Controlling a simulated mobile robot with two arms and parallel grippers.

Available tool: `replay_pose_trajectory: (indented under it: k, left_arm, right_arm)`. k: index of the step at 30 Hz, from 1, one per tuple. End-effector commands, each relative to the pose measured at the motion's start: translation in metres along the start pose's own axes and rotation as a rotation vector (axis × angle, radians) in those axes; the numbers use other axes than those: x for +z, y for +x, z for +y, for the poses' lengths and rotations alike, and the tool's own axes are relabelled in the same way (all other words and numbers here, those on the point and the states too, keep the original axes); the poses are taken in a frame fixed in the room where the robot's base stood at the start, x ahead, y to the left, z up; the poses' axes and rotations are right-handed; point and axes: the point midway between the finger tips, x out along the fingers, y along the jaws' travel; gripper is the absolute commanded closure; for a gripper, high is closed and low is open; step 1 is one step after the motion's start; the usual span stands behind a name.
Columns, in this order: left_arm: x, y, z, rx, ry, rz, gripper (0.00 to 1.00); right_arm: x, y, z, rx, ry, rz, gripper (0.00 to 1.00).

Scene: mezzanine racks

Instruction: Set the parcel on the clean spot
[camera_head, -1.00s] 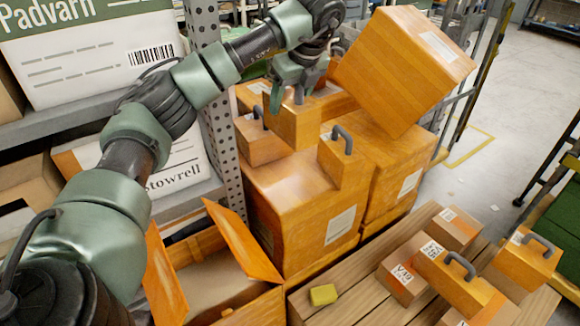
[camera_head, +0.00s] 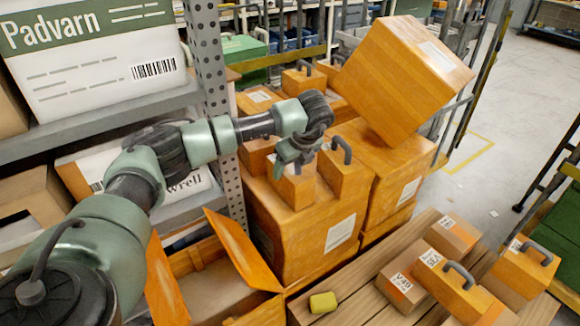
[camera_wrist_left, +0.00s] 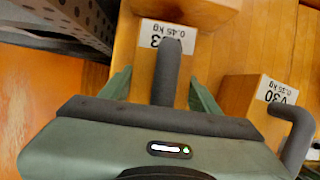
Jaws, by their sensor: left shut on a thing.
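My left gripper (camera_head: 297,160) is shut on the dark handle of a small orange parcel (camera_head: 291,188). The parcel hangs upright at the top of a large orange box (camera_head: 290,235); I cannot tell whether it touches. In the left wrist view the handle stands between the gripper's fingers (camera_wrist_left: 162,90), with the parcel's white label (camera_wrist_left: 168,36) reading 0.45 kg. No spot can be clearly told as the clean one; a paler patch on the box top lies partly behind the parcel. My right gripper is not in view.
A handled parcel (camera_head: 346,172) stands close right of the held one; another (camera_head: 258,154) is behind left. A large tilted box (camera_head: 404,82) leans at the back right. An open box (camera_head: 215,285) is in front, beside a wooden bench (camera_head: 370,290) with a yellow sponge (camera_head: 323,302) and several parcels.

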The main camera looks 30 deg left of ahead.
Motion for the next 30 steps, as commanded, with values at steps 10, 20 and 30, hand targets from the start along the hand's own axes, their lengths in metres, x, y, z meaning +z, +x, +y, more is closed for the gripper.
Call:
replay_pose_trajectory:
  k: [10,20,30]
  left_arm:
    - [-0.001,0.003,0.000,0.000,0.000,0.000,0.17]
    - [-0.001,-0.001,-0.001,-0.002,-0.001,0.000,0.17]
    - [-0.001,-0.062,-0.002,-0.006,-0.001,-0.001,0.17]
  right_arm:
    - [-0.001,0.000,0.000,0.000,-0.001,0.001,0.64]
    - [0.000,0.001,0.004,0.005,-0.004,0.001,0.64]
    - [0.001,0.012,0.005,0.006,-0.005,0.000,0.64]
